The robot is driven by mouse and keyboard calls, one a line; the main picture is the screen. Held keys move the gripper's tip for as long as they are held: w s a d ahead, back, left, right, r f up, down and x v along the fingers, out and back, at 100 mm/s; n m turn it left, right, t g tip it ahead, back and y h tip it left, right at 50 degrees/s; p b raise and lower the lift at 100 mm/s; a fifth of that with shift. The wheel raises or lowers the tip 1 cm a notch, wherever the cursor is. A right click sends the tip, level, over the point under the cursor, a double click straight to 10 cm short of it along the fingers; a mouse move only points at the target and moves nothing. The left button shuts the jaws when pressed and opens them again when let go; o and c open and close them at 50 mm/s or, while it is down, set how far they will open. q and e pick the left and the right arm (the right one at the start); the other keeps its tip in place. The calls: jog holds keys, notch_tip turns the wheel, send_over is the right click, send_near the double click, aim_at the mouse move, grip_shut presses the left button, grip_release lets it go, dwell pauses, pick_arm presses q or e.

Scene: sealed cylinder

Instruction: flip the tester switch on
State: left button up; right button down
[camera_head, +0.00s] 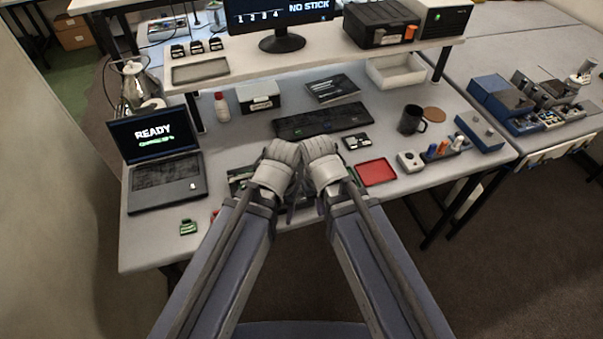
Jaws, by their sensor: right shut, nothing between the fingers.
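My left gripper (282,153) and my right gripper (319,149) are side by side over the front middle of the desk, nearly touching. The right one is shut and empty. The left one's fingers are hidden by its own body, so its opening cannot be told. A dark device (240,180) sits on the desk, partly covered by my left gripper and arm; whether it is the tester is unclear. No switch can be made out on it. The monitor (281,17) reads "NO STICK", and the laptop (160,155) reads "READY".
A keyboard (322,121) lies behind my grippers. A red tray (375,172), a small grey box with a knob (410,161) and a black mug (411,119) are to the right. A small green item (188,227) lies near the front left edge, where the desk has free room.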

jog(key=w+a+r+t+p, duration=0.1)
jog(key=w+a+r+p, duration=0.1)
jog(key=w, duration=0.4)
jog(key=w+a+r+y+p, duration=0.1)
jog(key=w+a+r+p, duration=0.2)
jog(key=w+r+p, duration=0.1)
jog(key=shift+w+a+r+t+y, duration=0.3)
jog(key=shift+w+r+t, duration=0.15)
jog(key=shift+w, duration=0.75)
jog(key=shift+f, duration=0.1)
jog(key=f+b, duration=0.4)
jog(key=w+f+b, duration=0.1)
jog(key=f+b, duration=0.3)
jog(key=w+f+b, duration=0.1)
jog(key=f+b, duration=0.4)
jog(key=shift+a, duration=0.25)
jog(key=shift+f+b, duration=0.35)
jog(key=shift+b, duration=0.05)
